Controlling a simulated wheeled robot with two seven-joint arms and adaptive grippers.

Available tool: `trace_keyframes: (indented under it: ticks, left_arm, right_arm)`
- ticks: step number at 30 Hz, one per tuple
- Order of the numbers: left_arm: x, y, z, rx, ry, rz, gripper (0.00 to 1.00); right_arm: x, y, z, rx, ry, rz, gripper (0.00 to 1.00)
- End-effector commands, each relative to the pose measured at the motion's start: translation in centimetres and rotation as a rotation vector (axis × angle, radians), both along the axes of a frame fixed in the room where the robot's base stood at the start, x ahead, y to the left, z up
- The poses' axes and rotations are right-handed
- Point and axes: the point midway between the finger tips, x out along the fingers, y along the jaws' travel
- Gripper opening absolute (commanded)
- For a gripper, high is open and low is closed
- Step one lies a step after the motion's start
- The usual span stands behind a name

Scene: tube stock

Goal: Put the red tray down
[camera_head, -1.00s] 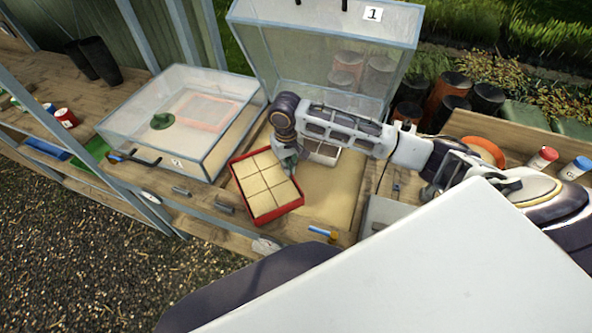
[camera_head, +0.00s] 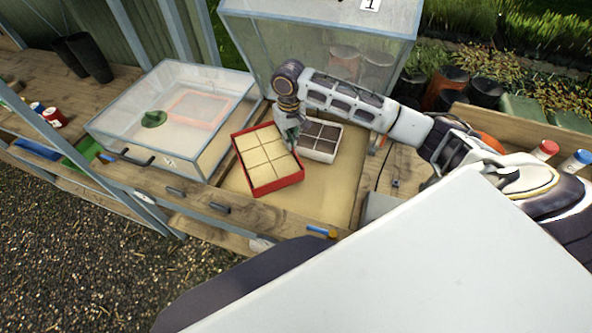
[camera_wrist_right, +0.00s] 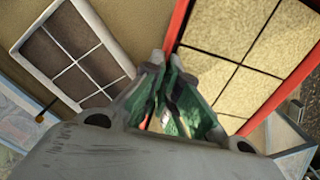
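The red tray (camera_head: 279,186), with pale fill in several square cells, is over the sandy bed of the open frame. Its red rim also shows in the wrist view (camera_wrist_right: 178,27). My right gripper (camera_head: 291,141) is at the tray's back right rim, fingers pointing down. In the wrist view its green-padded fingertips (camera_wrist_right: 161,72) close together at the rim, and it looks shut on it. The fingers hide the exact contact. I cannot tell whether the tray's underside touches the bed. My left gripper is not in view.
A white tray with dark cells (camera_head: 334,153) sits close on the right. The raised clear lid (camera_head: 310,40) stands behind. A closed clear frame (camera_head: 205,125) is on the left, with a pink outline inside. Bare sand (camera_head: 320,190) shows right of the red tray.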

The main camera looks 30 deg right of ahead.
Motion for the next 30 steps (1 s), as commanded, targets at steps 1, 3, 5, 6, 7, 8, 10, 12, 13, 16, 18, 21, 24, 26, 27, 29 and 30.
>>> trace_keyframes:
  ticks: [1,3,5,6,7,8,10,12,13,16,18,21,24,26,27,29,30]
  left_arm:
    - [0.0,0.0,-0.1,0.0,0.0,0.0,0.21]
    - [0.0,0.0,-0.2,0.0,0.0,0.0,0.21]
    - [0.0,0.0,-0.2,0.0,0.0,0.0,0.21]
    - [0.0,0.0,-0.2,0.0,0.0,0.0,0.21]
    - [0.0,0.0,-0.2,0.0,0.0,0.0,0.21]
    - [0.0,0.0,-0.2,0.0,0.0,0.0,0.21]
    - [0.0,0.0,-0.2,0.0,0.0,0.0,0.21]
    - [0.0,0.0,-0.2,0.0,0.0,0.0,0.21]
    - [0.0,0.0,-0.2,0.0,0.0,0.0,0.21]
    - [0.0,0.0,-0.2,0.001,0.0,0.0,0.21]
    - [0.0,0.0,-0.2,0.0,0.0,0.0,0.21]
    - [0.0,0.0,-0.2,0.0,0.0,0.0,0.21]
    - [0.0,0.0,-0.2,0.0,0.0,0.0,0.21]
    - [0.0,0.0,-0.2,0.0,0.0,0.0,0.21]
    - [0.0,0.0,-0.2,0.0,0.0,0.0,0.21]
    - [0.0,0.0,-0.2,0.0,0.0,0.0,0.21]
    - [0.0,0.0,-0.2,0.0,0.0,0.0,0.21]
  right_arm:
    - [0.6,-1.1,0.5,0.0,-0.006,-0.017,0.0]
    - [1.0,-2.2,0.9,0.004,-0.004,0.003,0.0]
    - [1.1,-2.9,1.0,0.005,-0.005,0.032,0.0]
    - [1.1,-3.0,1.0,0.006,-0.003,0.057,0.0]
    - [1.1,-3.2,1.0,0.006,-0.004,0.076,0.0]
    - [1.2,-3.4,1.0,0.007,-0.004,0.094,0.0]
    - [1.1,-3.6,1.0,0.008,-0.004,0.142,0.0]
    - [1.1,-3.8,0.9,0.01,-0.003,0.191,0.0]
    - [1.1,-3.8,0.9,0.01,-0.003,0.214,0.0]
    - [1.0,-3.9,0.8,0.012,-0.003,0.29,0.0]
    - [0.9,-3.9,0.8,0.013,-0.003,0.345,0.0]
    - [0.8,-3.8,0.7,0.014,-0.002,0.423,0.0]
    - [0.7,-3.7,0.6,0.015,-0.001,0.503,0.0]
    - [0.6,-3.7,0.6,0.015,-0.001,0.55,0.0]
    - [0.6,-3.7,0.6,0.017,-0.001,0.581,0.0]
    - [0.6,-3.6,0.6,0.017,0.0,0.628,0.0]
    - [0.6,-3.6,0.6,0.018,0.0,0.656,0.0]
